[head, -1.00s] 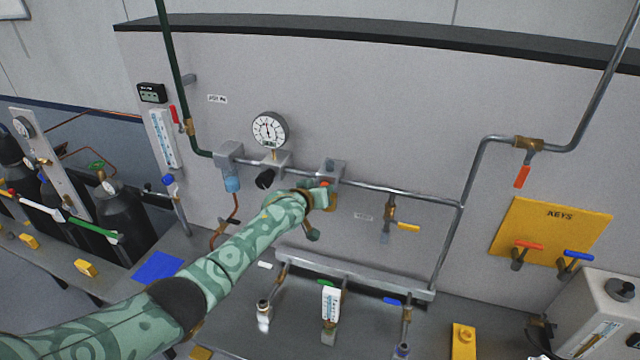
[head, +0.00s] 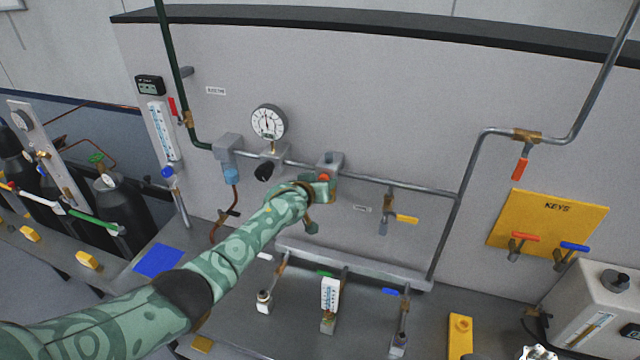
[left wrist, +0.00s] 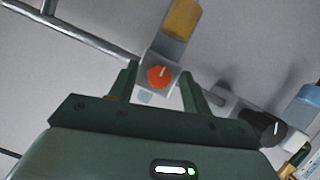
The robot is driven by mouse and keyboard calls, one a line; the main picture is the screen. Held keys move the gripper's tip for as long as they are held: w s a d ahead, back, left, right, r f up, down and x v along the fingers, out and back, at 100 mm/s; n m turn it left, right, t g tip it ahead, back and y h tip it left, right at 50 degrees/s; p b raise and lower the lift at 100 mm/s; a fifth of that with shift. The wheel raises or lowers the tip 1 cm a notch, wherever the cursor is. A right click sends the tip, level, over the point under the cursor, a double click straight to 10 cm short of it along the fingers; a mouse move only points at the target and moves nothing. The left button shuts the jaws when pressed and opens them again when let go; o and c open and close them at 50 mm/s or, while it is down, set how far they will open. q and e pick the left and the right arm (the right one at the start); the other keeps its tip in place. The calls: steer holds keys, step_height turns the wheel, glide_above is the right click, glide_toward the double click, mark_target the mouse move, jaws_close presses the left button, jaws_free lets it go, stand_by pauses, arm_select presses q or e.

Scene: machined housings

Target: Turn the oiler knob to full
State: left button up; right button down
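The oiler is a grey block (head: 331,160) on the wall pipe, right of the pressure gauge. Its round orange knob (left wrist: 159,77) has a white pointer line and faces my left wrist camera; it also shows in the head view (head: 324,177). An amber bowl (left wrist: 182,18) joins the block. My left gripper (left wrist: 158,90) is open, with one finger on each side of the knob and visible gaps to it. In the head view my left gripper (head: 320,187) covers the oiler's lower part. Finger contact with the knob does not show. My right gripper is out of view.
A pressure gauge (head: 268,122) and a regulator with a black knob (head: 264,171) are left of the oiler. A yellow-handled valve (head: 406,219) hangs to the right. A manifold (head: 350,265) lies below.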

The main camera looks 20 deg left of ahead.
arm_select(q)
steer(key=shift+r, duration=0.1)
steer(key=v, duration=1.6)
steer(key=shift+s, duration=0.15)
